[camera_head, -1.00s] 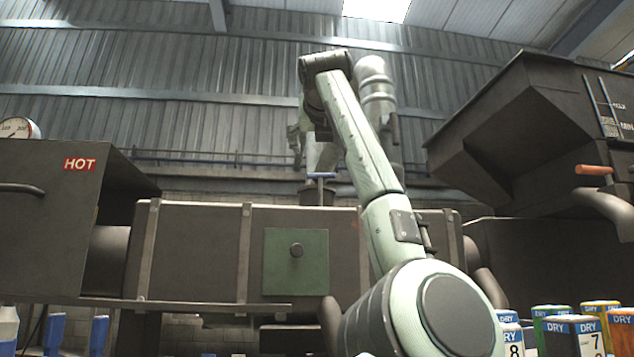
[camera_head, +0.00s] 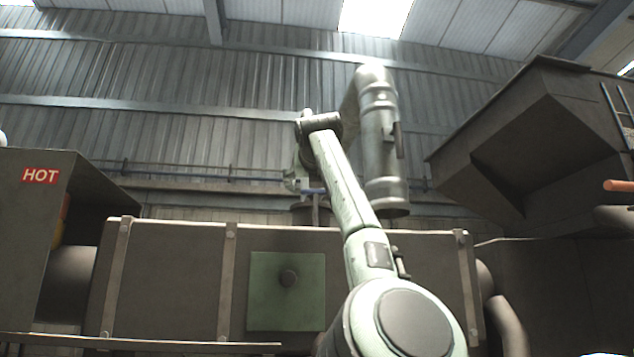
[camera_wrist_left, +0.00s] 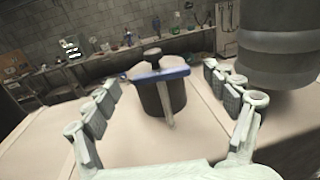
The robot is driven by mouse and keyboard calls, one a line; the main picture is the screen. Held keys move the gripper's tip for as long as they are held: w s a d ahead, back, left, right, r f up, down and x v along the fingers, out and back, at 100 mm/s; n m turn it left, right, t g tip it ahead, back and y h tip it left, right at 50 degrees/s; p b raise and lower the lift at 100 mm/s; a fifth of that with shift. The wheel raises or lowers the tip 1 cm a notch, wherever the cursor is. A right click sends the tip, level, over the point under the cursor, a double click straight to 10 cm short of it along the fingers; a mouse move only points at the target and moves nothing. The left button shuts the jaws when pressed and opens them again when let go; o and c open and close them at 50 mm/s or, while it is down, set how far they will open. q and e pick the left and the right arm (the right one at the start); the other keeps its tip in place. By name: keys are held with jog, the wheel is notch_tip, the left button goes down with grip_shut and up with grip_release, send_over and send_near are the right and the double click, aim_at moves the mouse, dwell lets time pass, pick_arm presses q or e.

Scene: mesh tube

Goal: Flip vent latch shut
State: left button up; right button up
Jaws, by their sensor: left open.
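The vent (camera_wrist_left: 170,97) is a short dark cylinder standing on top of the long dark casing. Its blue latch bar (camera_wrist_left: 160,74) lies across the upper part, with a grey stem hanging down the near side and a dark knob above. In the head view the blue bar (camera_head: 313,191) is small and partly hidden by my arm. My left gripper (camera_wrist_left: 162,80) is open, its jointed fingers on either side of the vent, with the bar between them. In the head view the left gripper (camera_head: 302,180) is small and pointing down. My right gripper is not in view.
A large grey duct (camera_head: 380,140) hangs just right of my left gripper; it looms close in the wrist view (camera_wrist_left: 278,45). The casing (camera_head: 170,275) has a green panel (camera_head: 287,290). A hopper (camera_head: 540,130) stands right, a HOT housing (camera_head: 35,230) left.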

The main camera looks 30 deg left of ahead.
pick_arm(q)
jog(key=shift+w+a, duration=0.2)
jog(key=shift+w, duration=0.25)
jog(key=shift+c, duration=0.6)
